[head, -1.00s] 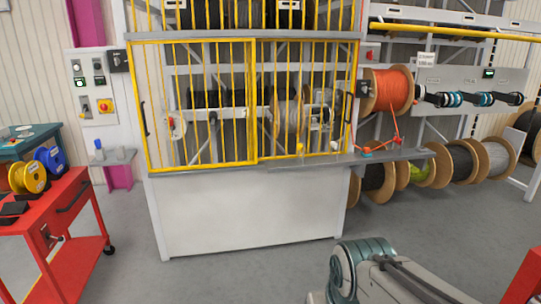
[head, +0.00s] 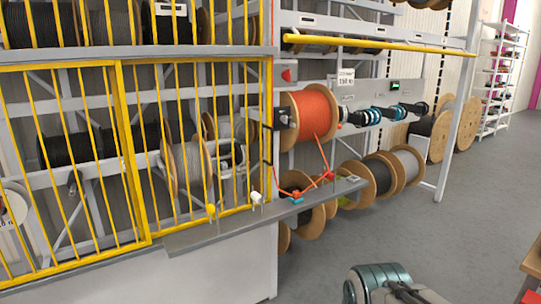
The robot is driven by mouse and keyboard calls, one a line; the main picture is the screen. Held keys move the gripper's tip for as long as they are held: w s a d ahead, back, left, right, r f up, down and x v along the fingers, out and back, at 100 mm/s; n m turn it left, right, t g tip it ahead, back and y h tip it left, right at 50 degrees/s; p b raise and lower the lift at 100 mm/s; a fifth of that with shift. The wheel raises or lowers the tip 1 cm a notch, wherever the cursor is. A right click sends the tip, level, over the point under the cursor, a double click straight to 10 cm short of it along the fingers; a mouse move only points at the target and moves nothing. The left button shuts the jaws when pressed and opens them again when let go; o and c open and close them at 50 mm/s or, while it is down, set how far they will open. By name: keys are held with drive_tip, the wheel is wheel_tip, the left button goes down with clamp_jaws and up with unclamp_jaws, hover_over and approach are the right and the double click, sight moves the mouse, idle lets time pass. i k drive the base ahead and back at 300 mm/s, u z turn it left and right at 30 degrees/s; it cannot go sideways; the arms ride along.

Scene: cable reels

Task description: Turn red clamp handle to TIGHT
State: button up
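An orange cable reel (head: 312,115) with wooden flanges is mounted at the right end of the yellow cage. Its orange cable runs down to the grey shelf (head: 215,233). On that shelf a small red part (head: 328,176), possibly the clamp handle, stands near a teal block (head: 297,200) and another small red part (head: 285,193). They are too small to tell the handle's setting or any TIGHT mark. A red knob (head: 287,75) is on the post above the reel. My gripper is not in view; only part of my arm shows at the bottom right.
The yellow barred cage (head: 124,150) fills the left, with reels behind it. A yellow rail (head: 380,42) runs above the reel. Several wooden reels (head: 405,165) stand under the rack. The grey floor (head: 440,240) at the right is open.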

sight(286, 76)
drive_tip(key=u, duration=0.4)
drive_tip(key=i, duration=1.5)
drive_tip(key=z, duration=0.7)
drive_tip(key=i, duration=1)
drive_tip(key=z, duration=0.95)
